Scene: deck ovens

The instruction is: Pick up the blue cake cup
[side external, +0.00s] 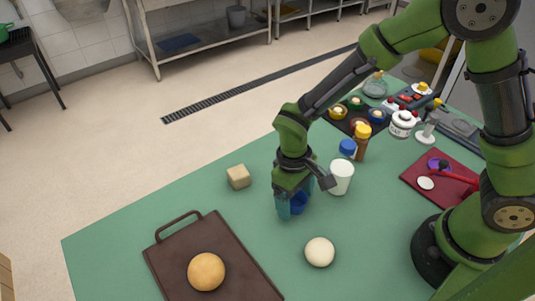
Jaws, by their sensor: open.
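A blue cake cup (299,204) stands on the green table, low and partly hidden by my gripper's fingers. My gripper (292,207) points down over it and is open, with its teal fingers around or just beside the cup; I cannot tell whether they touch it. Another blue cup (376,116) sits with green and yellow-topped ones in a dark tray (343,123) at the back of the table.
A white cup (341,178) stands close to the right of my gripper. A pale dough ball (320,252) lies in front, a beige cube (238,177) to the left. A brown tray (165,256) holds a bun (206,271). A brown bottle (362,142) stands behind.

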